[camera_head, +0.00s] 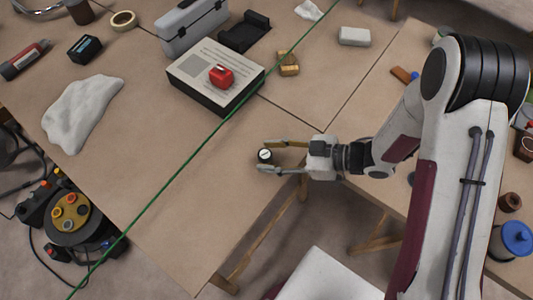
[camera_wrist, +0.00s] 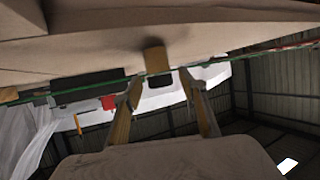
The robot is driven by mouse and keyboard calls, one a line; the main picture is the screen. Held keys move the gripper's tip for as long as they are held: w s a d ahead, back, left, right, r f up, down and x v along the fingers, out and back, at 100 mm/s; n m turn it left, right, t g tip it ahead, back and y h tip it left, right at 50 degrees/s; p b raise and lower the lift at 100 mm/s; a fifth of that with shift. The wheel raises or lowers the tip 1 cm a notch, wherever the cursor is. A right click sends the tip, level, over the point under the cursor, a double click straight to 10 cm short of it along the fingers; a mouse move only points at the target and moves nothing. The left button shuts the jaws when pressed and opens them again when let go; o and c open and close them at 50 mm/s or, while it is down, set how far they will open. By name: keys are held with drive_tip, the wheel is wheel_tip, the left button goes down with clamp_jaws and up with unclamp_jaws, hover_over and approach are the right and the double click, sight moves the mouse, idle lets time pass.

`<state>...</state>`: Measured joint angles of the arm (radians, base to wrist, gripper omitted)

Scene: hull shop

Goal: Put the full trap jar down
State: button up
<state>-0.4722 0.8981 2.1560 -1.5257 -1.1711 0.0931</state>
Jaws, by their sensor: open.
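A small dark jar (camera_head: 265,156) with a round white top stands near the front edge of the tan table (camera_head: 195,200). My gripper (camera_head: 264,156) reaches in from the right, its two fingers open on either side of the jar. In the wrist view, which shows the table upside down along the top, a tan and dark upright thing (camera_wrist: 157,60) that looks like the jar is centred beyond the fingertips. I cannot see its contents, and I cannot tell whether either finger touches it.
A box with a printed top (camera_head: 200,85) carries a red item (camera_head: 221,76) behind the jar. A green line (camera_head: 160,190) crosses the picture diagonally. A crumpled white cloth (camera_head: 80,112) lies at left. Table around the jar is bare, with a gap to the right.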

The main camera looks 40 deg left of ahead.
drive_tip(key=v, duration=1)
drive_tip(key=shift+w+d, duration=0.1)
drive_tip(key=shift+d, duration=0.05)
idle(0.7)
